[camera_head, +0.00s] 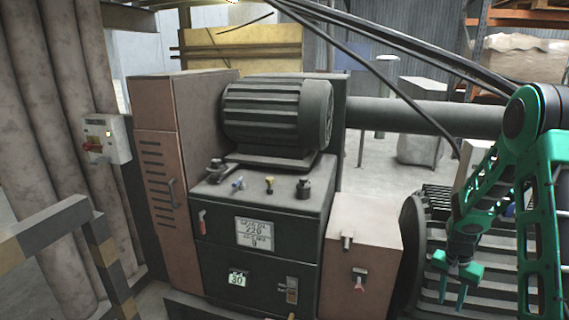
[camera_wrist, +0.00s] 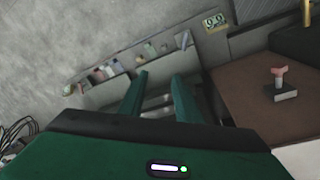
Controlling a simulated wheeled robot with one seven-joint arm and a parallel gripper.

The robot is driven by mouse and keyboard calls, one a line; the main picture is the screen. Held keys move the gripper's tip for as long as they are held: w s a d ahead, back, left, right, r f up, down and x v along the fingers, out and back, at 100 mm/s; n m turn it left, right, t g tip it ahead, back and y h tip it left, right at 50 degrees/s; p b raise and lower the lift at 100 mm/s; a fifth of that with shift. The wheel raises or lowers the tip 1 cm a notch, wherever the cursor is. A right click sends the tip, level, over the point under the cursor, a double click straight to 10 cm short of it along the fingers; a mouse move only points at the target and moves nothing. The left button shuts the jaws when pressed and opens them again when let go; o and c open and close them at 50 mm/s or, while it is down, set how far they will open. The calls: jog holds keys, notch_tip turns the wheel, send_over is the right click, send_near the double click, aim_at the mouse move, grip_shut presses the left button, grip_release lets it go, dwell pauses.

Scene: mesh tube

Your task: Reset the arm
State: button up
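My green arm comes down at the right of the head view. My gripper (camera_head: 454,286) points downward there, in front of dark horizontal slats. In the wrist view my gripper (camera_wrist: 160,84) shows two green fingers standing apart with a clear gap and nothing between them. It is open and empty. The fingers touch nothing that I can make out.
A dark machine with a motor (camera_head: 275,115) and control panel (camera_head: 255,234) stands at the centre. A striped barrier (camera_head: 45,232) stands at the left. A thick pipe (camera_head: 415,116) runs behind my arm.

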jog(key=s+a+r+n, duration=0.1)
jog(key=s+r, duration=0.6)
jog(key=r, duration=0.2)
jog(key=s+a+r, duration=0.2)
jog(key=s+r, duration=0.4)
jog(key=r, duration=0.3)
jog(key=s+a+r+n+y, duration=0.1)
jog(key=s+a+r, duration=0.2)
jog(key=s, duration=0.6)
jog(key=s+a+r+n, duration=0.1)
jog(key=s+a+r, duration=0.2)
jog(key=s, duration=0.6)
jog(key=shift+s+a+r+t+y, duration=0.25)
jog(key=shift+s+a+t+y, duration=0.05)
jog(key=shift+a+y, duration=0.1)
